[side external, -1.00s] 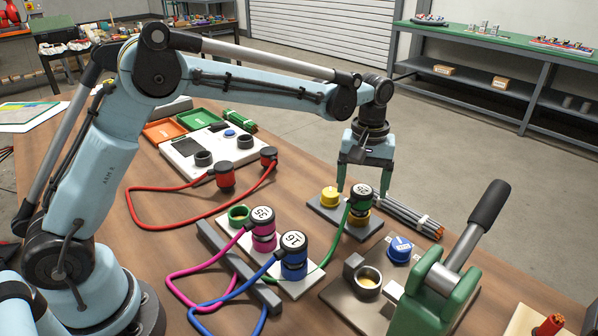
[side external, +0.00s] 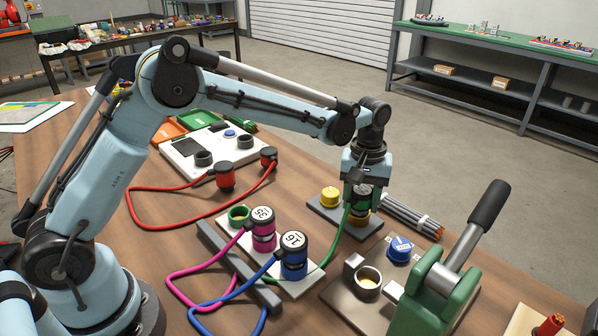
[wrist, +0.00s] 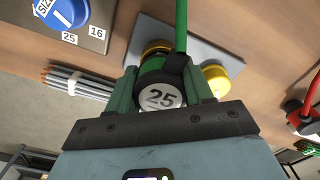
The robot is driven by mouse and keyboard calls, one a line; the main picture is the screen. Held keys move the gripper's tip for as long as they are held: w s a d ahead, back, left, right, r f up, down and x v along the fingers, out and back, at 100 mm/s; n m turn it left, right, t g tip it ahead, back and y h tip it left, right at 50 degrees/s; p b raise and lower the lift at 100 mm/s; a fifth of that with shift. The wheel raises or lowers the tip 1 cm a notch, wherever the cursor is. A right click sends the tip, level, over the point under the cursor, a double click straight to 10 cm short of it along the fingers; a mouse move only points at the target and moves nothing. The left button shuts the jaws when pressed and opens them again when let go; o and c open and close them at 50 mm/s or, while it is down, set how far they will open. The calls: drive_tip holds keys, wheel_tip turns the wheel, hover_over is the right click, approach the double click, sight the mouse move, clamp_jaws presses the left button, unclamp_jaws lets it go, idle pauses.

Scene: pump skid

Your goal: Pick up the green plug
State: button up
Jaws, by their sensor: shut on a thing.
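My gripper (side external: 362,192) has come down over the plug from above. In the wrist view, its green fingers (wrist: 166,85) are shut on the plug, one on each side. The plug's lower end is hidden, so I cannot tell how deep it sits in the socket.
A yellow cap (side external: 330,196) stands beside the plug on the same plate. A pink plug (side external: 263,235) and a blue plug (side external: 293,262) stand to the left. A blue dial (side external: 400,249), a lever (side external: 480,225) and a cable bundle (side external: 412,217) are on the right.

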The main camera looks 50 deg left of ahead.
drive_tip(key=shift+r, duration=0.2)
wheel_tip(320, 180, up, 4)
drive_tip(key=shift+r, duration=0.1)
drive_tip(key=s+d+r, duration=0.2)
drive_tip(key=d, duration=0.1)
drive_tip(key=s+d+r, duration=0.2)
drive_tip(key=s, duration=0.1)
drive_tip(key=s+d+r, duration=0.2)
drive_tip(key=d, duration=0.1)
drive_tip(key=shift+s+d+r, duration=0.25)
drive_tip(key=shift+s+d, duration=0.1)
drive_tip(key=shift+s, duration=0.05)
drive_tip(key=s+a+n, duration=0.2)
drive_tip(key=s+a, duration=0.1)
drive_tip(key=a, duration=1.2)
drive_tip(key=s+a+f+n, duration=0.2)
drive_tip(key=s+a+f, duration=0.1)
drive_tip(key=s+a, duration=0.7)
drive_tip(key=shift+w+a+f, duration=0.2)
drive_tip(key=shift+w+f, duration=0.05)
drive_tip(key=shift+f, duration=0.5)
drive_tip(key=shift+w+a+f, duration=0.15)
drive_tip(key=shift+w+f, duration=0.05)
drive_tip(key=shift+f, duration=0.6)
drive_tip(key=shift+w+a+f, duration=0.2)
drive_tip(key=shift+w+f, duration=0.05)
drive_tip(key=shift+f, duration=0.5)
drive_tip(key=shift+f, duration=1.75)
